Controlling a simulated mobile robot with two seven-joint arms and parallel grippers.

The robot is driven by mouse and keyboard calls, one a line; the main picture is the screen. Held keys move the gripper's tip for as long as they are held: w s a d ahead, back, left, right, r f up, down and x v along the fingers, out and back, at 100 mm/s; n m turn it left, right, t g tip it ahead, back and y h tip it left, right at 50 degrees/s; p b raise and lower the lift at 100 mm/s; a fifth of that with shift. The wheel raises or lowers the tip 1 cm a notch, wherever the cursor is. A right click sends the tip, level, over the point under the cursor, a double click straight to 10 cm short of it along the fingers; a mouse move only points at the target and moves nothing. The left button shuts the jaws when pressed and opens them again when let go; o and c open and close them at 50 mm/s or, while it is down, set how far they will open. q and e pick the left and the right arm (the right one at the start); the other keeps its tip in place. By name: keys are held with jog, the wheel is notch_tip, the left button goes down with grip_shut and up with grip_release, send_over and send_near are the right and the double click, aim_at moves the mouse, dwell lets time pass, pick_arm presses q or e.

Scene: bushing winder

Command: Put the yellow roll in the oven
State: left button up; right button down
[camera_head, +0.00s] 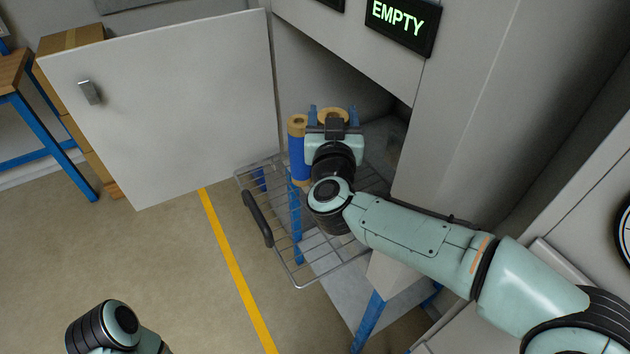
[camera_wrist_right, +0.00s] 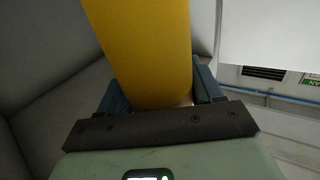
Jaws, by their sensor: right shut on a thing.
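The yellow roll (camera_wrist_right: 145,45) stands between the blue fingers of my right gripper (camera_wrist_right: 158,90), which is shut on it. In the head view, my right gripper (camera_head: 333,118) is at the oven opening, above the wire rack; the roll's tan end (camera_head: 333,113) shows between the fingers, and the rest is hidden behind the gripper. The oven (camera_head: 350,50) is a grey cabinet with its white door (camera_head: 165,105) swung open to the left. I cannot tell whether the roll touches the rack. My left gripper is out of view; only part of my left arm shows at the bottom left.
A wire rack (camera_head: 285,255) with a black handle juts out of the oven. A blue roll (camera_head: 297,155) with a tan end stands close to the left of my right gripper. An "EMPTY" display (camera_head: 400,22) hangs above the opening.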

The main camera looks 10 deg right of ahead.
jog(key=shift+f+b, duration=1.55)
jog(key=shift+f, duration=3.3)
jog(key=shift+f, duration=0.15)
jog(key=shift+c, duration=0.8)
grip_release()
